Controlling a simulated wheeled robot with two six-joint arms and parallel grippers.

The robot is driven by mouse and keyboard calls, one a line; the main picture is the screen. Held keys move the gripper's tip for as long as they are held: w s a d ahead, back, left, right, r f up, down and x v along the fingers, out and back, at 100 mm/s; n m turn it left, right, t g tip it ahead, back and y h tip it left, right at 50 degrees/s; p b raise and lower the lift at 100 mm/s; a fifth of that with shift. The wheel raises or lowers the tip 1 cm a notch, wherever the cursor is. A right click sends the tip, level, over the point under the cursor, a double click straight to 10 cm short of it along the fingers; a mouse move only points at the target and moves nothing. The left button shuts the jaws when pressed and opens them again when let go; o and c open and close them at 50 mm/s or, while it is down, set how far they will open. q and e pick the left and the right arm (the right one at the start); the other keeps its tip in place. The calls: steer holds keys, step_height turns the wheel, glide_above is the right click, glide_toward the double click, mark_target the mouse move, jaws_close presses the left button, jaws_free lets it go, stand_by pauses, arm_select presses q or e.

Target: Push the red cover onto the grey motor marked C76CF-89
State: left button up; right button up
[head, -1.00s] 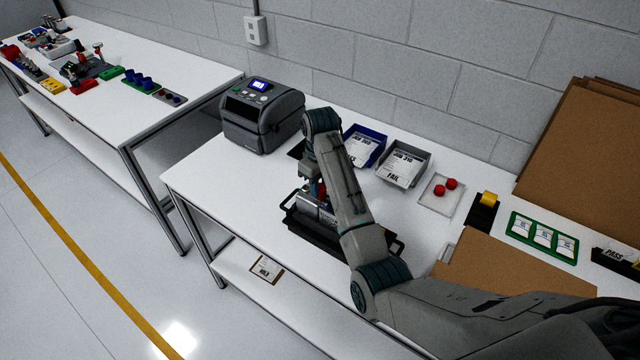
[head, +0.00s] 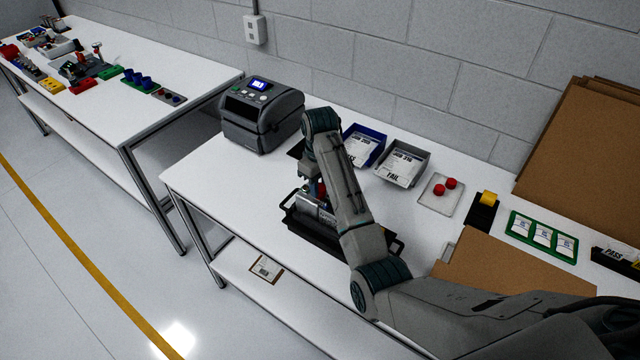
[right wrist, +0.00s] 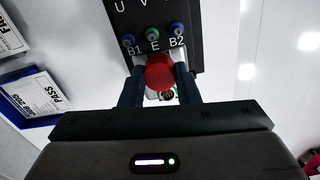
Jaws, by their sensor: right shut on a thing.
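The red cover (right wrist: 160,72) is between the two dark fingers of my right gripper (right wrist: 159,84), which is shut on it. In the head view the red cover (head: 322,187) shows as a small red patch beside the fingers, just above the grey motor (head: 327,216). The motor lies in a black tray (head: 324,238) and is partly hidden by my right arm; its marking cannot be read. A small round connector with pins (right wrist: 168,95) shows beside the cover in the wrist view. I cannot tell whether the cover touches the motor. My left gripper is out of view.
A dark terminal panel (right wrist: 152,22) marked B1, E, B2 is close to the fingers in the wrist view. A label printer (head: 262,112), blue bin (head: 377,140) and grey bin (head: 404,160) stand behind.

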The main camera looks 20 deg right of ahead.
steer(key=shift+f, duration=0.6)
stand_by(0.7)
steer(key=o, duration=1)
